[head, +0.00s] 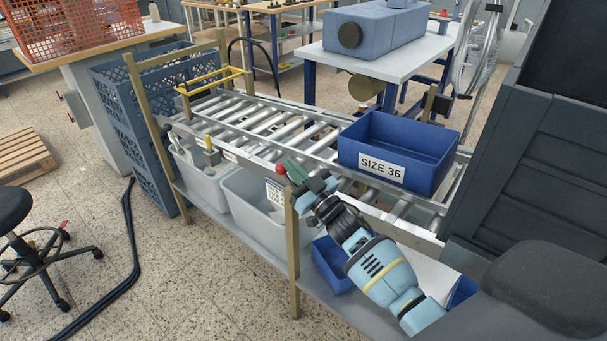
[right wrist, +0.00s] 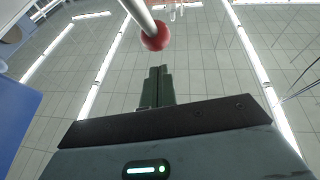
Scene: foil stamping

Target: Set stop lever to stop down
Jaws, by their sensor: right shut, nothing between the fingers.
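The stop lever shows as a red ball knob (head: 280,169) at the front rail of the roller conveyor (head: 255,158), close to the tips of my right gripper (head: 293,168). In the right wrist view a pale rod (right wrist: 138,14) comes in from the top and ends in the red knob (right wrist: 155,37). The shut fingers of my right gripper (right wrist: 160,72) point towards the knob, with a visible gap below it in that picture. The gripper holds nothing. In the head view the rod is hard to make out beside the gripper. My left gripper is not in view.
A blue bin marked SIZE 36 (head: 383,168) stands on the rollers right of my gripper. Pale grey bins (head: 248,207) and a small blue bin (head: 328,265) sit on the shelf below. A yellow frame (head: 213,78) spans the far left rollers. A post (head: 292,255) stands below the gripper.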

